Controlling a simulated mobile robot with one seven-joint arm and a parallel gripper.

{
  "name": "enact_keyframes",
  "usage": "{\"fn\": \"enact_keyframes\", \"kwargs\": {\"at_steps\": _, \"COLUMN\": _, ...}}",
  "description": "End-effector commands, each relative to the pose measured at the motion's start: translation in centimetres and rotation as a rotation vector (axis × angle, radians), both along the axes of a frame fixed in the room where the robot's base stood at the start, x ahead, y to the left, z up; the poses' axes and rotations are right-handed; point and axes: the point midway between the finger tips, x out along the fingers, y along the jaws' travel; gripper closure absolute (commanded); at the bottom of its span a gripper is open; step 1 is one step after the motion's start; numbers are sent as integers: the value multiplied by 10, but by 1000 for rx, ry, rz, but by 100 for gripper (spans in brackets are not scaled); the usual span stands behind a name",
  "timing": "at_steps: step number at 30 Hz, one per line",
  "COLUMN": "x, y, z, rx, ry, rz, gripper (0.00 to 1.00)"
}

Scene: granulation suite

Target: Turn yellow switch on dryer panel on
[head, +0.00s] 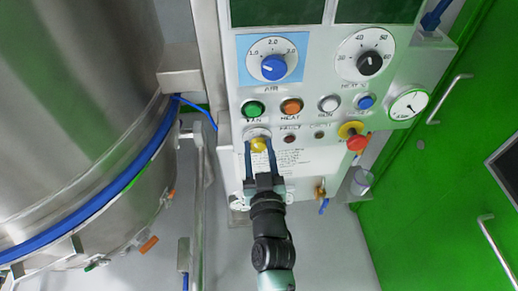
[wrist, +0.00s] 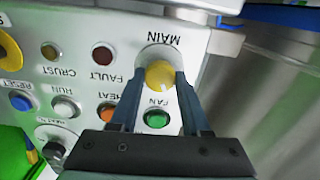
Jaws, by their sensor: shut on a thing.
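The dryer panel (head: 314,100) is a light grey box with dials and buttons. The yellow switch (head: 259,144) sits at its lower left, below the green FAN button. In the wrist view the yellow switch (wrist: 160,74) is under the word MAIN, on a round pale plate. My gripper (head: 259,146) has one finger on each side of the yellow knob and is shut on it. The fingers (wrist: 158,84) also show in the wrist view, touching the knob's sides. A light mark shows on the knob's edge; its exact turn position is hard to read.
A green FAN button (head: 254,110), an orange HEAT button (head: 291,107) and a red emergency knob (head: 357,142) are close by. A steel vessel (head: 85,100) stands at the left. A green door (head: 440,170) is at the right.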

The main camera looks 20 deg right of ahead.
Motion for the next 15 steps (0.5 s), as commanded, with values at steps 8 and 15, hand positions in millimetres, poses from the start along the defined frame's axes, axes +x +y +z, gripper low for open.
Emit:
{"fn": "enact_keyframes", "kwargs": {"at_steps": 8, "x": 0, "y": 0, "z": 0, "rx": 25, "ry": -7, "rz": 0, "gripper": 100}}
{"fn": "enact_keyframes", "kwargs": {"at_steps": 15, "x": 0, "y": 0, "z": 0, "rx": 140, "ry": -40, "rz": 0, "gripper": 100}}
